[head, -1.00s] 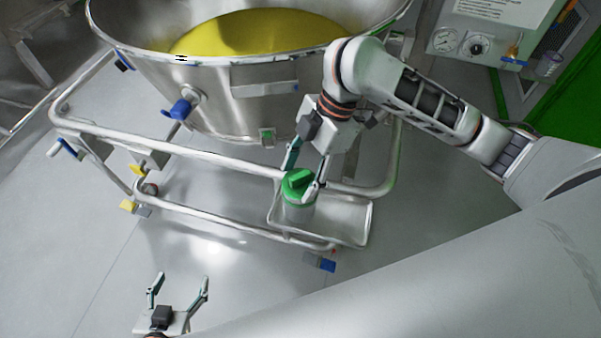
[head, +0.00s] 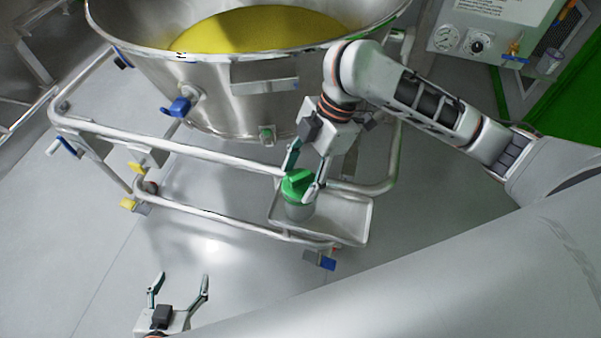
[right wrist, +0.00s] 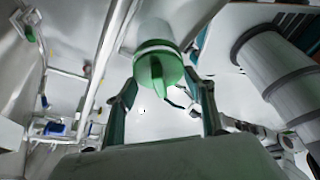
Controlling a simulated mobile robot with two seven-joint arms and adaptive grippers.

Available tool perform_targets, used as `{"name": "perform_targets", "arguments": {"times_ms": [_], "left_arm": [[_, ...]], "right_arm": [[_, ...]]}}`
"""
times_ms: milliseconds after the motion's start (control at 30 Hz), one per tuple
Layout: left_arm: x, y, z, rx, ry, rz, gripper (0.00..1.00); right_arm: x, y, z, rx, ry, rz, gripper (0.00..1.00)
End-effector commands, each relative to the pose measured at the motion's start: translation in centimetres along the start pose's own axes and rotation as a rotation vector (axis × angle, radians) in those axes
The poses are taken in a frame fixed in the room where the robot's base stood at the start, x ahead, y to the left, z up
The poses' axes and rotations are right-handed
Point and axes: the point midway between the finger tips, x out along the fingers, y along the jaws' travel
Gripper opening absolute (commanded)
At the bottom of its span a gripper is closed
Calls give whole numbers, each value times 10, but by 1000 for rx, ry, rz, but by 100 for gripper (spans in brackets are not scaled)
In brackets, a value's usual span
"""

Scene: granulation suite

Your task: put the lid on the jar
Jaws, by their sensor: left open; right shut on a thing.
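The green lid (head: 297,184) sits over the mouth of the pale jar (head: 300,211), which stands on a metal tray (head: 350,222). In the right wrist view the round green lid (right wrist: 158,62) shows between my fingers, its raised grip bar toward the camera. My right gripper (head: 302,182) is shut on the lid from above. I cannot tell whether the lid is fully seated or threaded. My left gripper (head: 179,284) is open and empty at the bottom left, above the floor, far from the jar.
A large steel bowl (head: 215,85) of yellow material stands behind the tray on a tubular frame (head: 200,155). A frame rail passes close behind the jar. A gauge panel (head: 485,35) is at the upper right.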

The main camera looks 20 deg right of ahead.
Motion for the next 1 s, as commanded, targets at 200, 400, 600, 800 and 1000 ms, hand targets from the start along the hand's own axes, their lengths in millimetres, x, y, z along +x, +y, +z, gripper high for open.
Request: {"name": "perform_targets", "arguments": {"times_ms": [200, 400, 600, 800, 1000], "left_arm": [[0, 0, 2, 0, -1, 0, 69], [1, 0, 2, -1, -2, 0, 69], [1, 1, 3, -1, -3, 1, 69], [1, 1, 3, -1, -3, 1, 69], [1, 0, 4, 1, -3, 0, 69]], "right_arm": [[3, 0, 2, 1, -1, 0, 37], [6, 0, 2, 1, -1, 0, 37], [8, 0, 3, 1, 0, 0, 58], [7, 0, 3, 1, 0, 0, 72], [7, 0, 3, 0, 0, 1, 72]]}}
